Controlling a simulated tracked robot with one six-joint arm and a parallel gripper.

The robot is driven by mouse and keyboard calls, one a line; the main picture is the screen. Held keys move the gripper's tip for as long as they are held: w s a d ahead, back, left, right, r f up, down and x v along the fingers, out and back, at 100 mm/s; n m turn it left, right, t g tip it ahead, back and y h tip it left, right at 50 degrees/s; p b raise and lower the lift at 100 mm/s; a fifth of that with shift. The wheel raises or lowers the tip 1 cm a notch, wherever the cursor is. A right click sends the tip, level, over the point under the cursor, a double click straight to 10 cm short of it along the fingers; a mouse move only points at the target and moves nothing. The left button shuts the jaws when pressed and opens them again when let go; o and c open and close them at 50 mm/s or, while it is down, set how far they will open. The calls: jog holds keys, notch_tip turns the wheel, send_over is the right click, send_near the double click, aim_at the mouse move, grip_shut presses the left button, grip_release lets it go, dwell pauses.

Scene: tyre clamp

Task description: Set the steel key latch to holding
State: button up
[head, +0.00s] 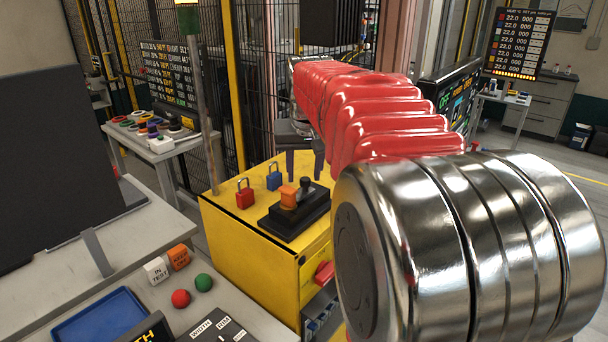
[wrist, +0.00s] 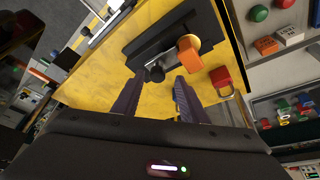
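A black latch base (head: 285,222) sits on top of a yellow cabinet, with an orange block (head: 288,197) and a dark knob (head: 306,184) on it. I take this to be the key latch; no label on it is readable. My gripper (head: 304,172) is open and empty, just behind and above the dark knob in the head view. In the wrist view the open gripper (wrist: 157,82) points at the base (wrist: 150,40), with the dark knob (wrist: 156,73) between its tips and the orange block (wrist: 188,56) right of them. Contact cannot be told.
A red padlock (head: 245,194) and a blue padlock (head: 274,177) stand on the yellow cabinet (head: 225,228) left of the base. The red padlock (wrist: 222,80) is near my right finger in the wrist view. A bench with blocks and a blue tray (head: 100,320) is at the left front.

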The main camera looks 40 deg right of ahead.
jog(key=v, duration=1.2)
jog(key=shift+a, duration=0.1)
jog(key=s+a+f+n, duration=0.15)
jog(key=a+f, duration=0.35)
jog(key=f, duration=0.5)
jog(key=s+a+f+n+t+y, duration=0.1)
jog(key=s+a+f+n, duration=0.1)
jog(key=s+a+f, duration=0.3)
jog(key=s+a+f+n+y, duration=0.1)
jog(key=s+a+f+n, duration=0.1)
jog(key=s+a+f, duration=0.4)
jog(key=s+a, duration=0.4)
jog(key=a, duration=0.3)
jog(key=shift+f+t, duration=0.2)
jog(key=shift+t, duration=0.2)
